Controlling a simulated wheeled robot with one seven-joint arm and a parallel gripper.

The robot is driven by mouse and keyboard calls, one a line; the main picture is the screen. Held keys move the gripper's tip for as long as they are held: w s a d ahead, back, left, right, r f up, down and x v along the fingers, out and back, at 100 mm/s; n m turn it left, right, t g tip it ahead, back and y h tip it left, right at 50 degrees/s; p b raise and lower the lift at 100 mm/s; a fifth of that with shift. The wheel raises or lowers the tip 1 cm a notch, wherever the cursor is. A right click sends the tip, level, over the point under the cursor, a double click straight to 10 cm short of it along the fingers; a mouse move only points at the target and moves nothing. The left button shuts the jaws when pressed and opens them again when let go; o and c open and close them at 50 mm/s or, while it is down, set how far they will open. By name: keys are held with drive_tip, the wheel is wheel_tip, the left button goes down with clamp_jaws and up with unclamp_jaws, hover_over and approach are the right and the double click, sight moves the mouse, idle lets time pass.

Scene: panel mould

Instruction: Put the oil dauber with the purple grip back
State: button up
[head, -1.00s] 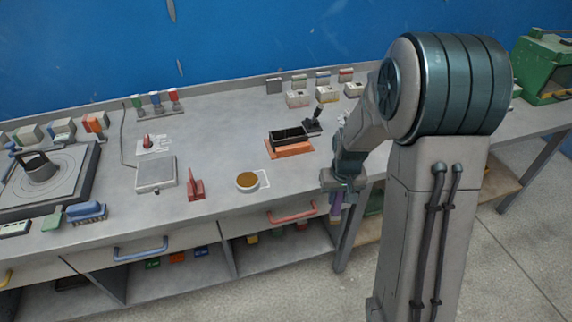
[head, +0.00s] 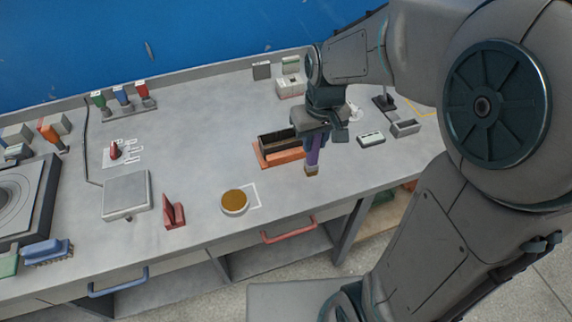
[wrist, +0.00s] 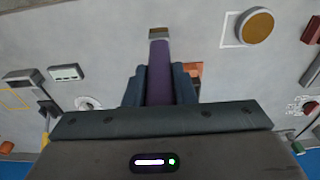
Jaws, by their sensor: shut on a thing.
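My gripper (head: 317,132) is shut on the purple grip of the oil dauber (head: 313,152), which hangs nearly upright with its tan tip (head: 311,170) down. It appears above the bench, just right of a dark open box (head: 280,142) on an orange mat (head: 272,161). In the wrist view the purple grip (wrist: 160,75) lies between the two fingers, and its tip points away from the gripper. A round pot of brown oil (head: 234,200) stands front left of the gripper, overlapping a white outlined square; it also shows in the wrist view (wrist: 255,26).
A red bracket (head: 173,212) and a grey plate (head: 126,196) stand left of the pot. Grey blocks (head: 405,128) and a black stand (head: 385,103) lie to the right. Coloured bottles (head: 122,96) stand at the back left. The bench is bare between pot and box.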

drive_tip(key=a+f+p, duration=0.1)
drive_tip(key=a+f, duration=0.5)
drive_tip(key=f, duration=0.2)
drive_tip(key=shift+s+a, duration=0.15)
drive_tip(key=shift+a, duration=0.05)
drive_tip(key=shift+f, duration=0.1)
drive_tip(key=o, duration=1)
wheel_tip(320, 180, up, 12)
drive_tip(key=s, duration=0.2)
drive_tip(key=s+d+r+m, duration=0.1)
drive_tip(key=s+d, duration=0.2)
drive_tip(key=d, duration=0.1)
drive_tip(key=s+d+m+t, duration=0.1)
drive_tip(key=s+d, duration=0.3)
drive_tip(key=s+d+r+m+t, duration=0.1)
drive_tip(key=s+d, duration=0.2)
drive_tip(key=d, duration=0.1)
drive_tip(key=shift+s+r, duration=0.3)
drive_tip(key=shift+r, duration=0.05)
